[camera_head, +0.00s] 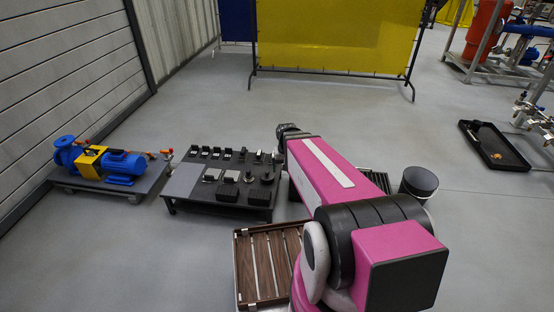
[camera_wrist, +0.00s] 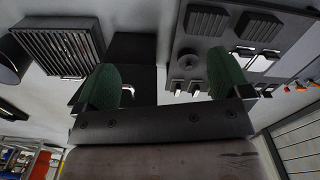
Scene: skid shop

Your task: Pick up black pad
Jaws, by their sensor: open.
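Several black pad-like blocks stand on a low dark table (camera_head: 205,210), and I cannot tell which one is the black pad. Two larger dark ribbed blocks (camera_head: 228,194) (camera_head: 261,197) sit near its front right. In the wrist view, ribbed black blocks (camera_wrist: 206,20) (camera_wrist: 258,27) lie at the top, beyond the right finger. My gripper (camera_wrist: 166,83) is open, with green-padded fingers wide apart and nothing held between them. A round dark piece and small metal-faced pieces show near the right finger.
A slatted wooden crate (camera_head: 262,262) stands right of the table's front, partly behind my arm. A blue pump (camera_head: 122,165) on a skid stands at left. A black cylinder (camera_head: 419,181) stands right of my arm. A black tray (camera_head: 493,145) lies at far right.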

